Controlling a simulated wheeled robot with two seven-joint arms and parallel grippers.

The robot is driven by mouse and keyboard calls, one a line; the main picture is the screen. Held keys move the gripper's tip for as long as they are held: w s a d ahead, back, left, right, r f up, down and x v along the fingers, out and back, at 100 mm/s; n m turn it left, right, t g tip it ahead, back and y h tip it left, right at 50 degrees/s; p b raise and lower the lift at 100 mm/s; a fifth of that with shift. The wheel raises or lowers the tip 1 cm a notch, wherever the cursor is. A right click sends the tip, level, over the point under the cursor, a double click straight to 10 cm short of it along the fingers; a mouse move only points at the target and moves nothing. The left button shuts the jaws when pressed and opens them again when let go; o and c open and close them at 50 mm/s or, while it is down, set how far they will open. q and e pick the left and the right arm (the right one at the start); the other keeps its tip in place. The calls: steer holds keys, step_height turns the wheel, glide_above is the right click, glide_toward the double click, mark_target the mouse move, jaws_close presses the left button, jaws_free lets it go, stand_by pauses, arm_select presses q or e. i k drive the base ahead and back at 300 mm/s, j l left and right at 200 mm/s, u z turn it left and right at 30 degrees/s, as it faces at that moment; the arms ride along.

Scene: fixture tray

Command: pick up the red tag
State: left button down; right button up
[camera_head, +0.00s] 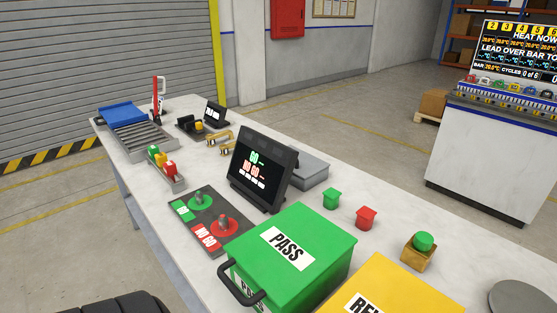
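A small red piece (366,218) sits on the white table (325,174), right of the green PASS box. A small green piece (331,199) of like shape stands just behind and left of it. Another red piece (170,169) is at the near end of a narrow grey holder (178,184), with yellow and green pieces behind it. I cannot tell from shape alone which red piece is the tag. Neither of my grippers is in view, and nothing is seen touching the red pieces.
A green PASS box (328,237) with a black handle and a yellow box (400,285) fill the near table. A dark screen (263,168) stands behind a GO/NO GO plate (212,217). A green button (424,241) is at right. Clear table surrounds the loose red piece.

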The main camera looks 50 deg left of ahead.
mark_target(169, 167)
steer(key=j+u, duration=0.15)
steer(key=u, duration=0.25)
steer(key=k+j+u, duration=0.1)
steer(key=u, duration=0.35)
steer(key=j+u, duration=0.4)
steer(key=u, duration=0.45)
steer(key=i+j+u, duration=0.1)
steer(key=u, duration=0.3)
steer(key=i+j+z, duration=0.35)
steer(key=j+z, duration=0.2)
steer(key=i+j+z, duration=0.1)
steer(key=j+z, duration=0.15)
steer(key=j, duration=0.2)
steer(key=i+j+z, duration=0.1)
steer(key=j+z, duration=0.15)
steer(key=j, duration=0.15)
